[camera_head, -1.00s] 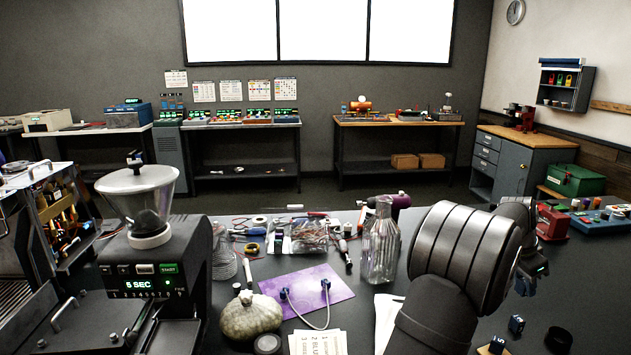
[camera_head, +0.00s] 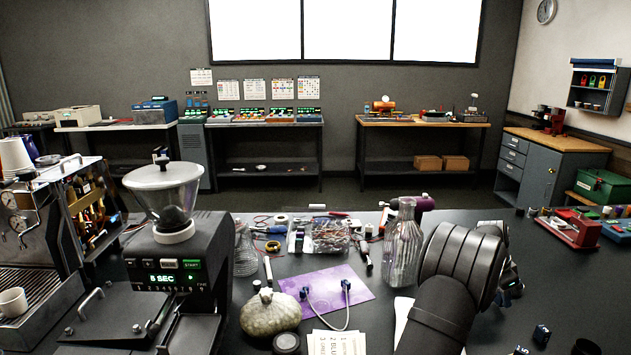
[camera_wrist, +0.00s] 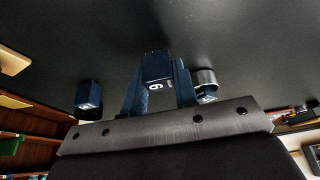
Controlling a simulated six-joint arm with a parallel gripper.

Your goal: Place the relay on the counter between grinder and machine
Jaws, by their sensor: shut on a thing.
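My gripper (camera_wrist: 158,78) is shut on a small dark blue block marked with a white digit, the relay (camera_wrist: 156,68), seen in the wrist view over a dark surface. In the head view, my arm on the right hides most of the gripper and the relay.
A glass bottle (camera_head: 403,250) stands just left of my arm. A purple mat (camera_head: 325,287) with a cable, a round pouch (camera_head: 270,314) and loose tools lie mid-counter. Another dark blue block (camera_head: 541,334) lies at the right front. A white cup (camera_head: 12,302) sits on the machine.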

